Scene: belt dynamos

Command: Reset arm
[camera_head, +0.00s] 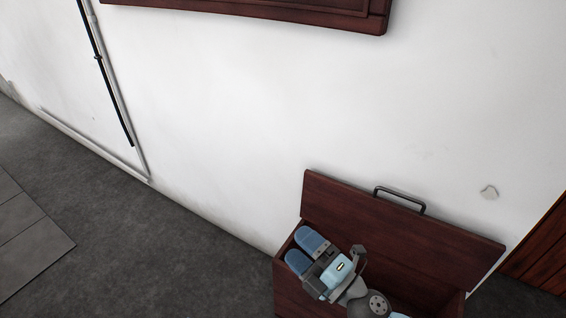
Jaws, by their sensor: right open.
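My right gripper (304,252) is in the lower right of the head view, with its arm coming up from the bottom edge. Its two blue finger pads are apart, with nothing seen between them. The gripper shows in front of an open dark red wooden box (287,290), over its left part. I cannot tell how far above or inside the box it is. The gripper and arm hide much of the box's inside. My left gripper is not in view.
The box's raised lid (340,208) with a dark metal handle (399,200) stands by the white wall (230,110). A dark wooden frame (260,8) hangs above. A dark red wooden panel (540,250) is at right. The grey floor (130,240) at left is clear.

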